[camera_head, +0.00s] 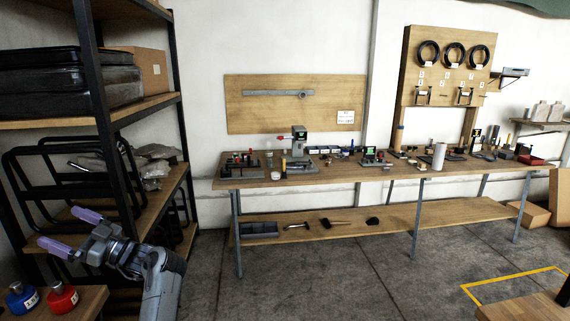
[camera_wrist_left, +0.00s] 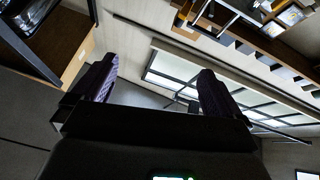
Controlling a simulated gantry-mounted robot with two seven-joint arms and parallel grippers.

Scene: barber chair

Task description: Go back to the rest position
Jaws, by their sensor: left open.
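My left gripper (camera_head: 72,231) is raised at the lower left of the head view, in front of the shelf rack. Its two purple fingers are spread apart with nothing between them. In the left wrist view the same open gripper (camera_wrist_left: 152,90) shows its two dark purple fingers wide apart, with empty space between them. My right gripper is not in either view.
A dark metal rack with wooden shelves (camera_head: 150,107) stands close by my left arm. A small table with a blue bottle (camera_head: 22,299) and a red bottle (camera_head: 62,297) is below the gripper. A long workbench (camera_head: 300,180) stands along the wall. The floor (camera_head: 330,270) before it is clear.

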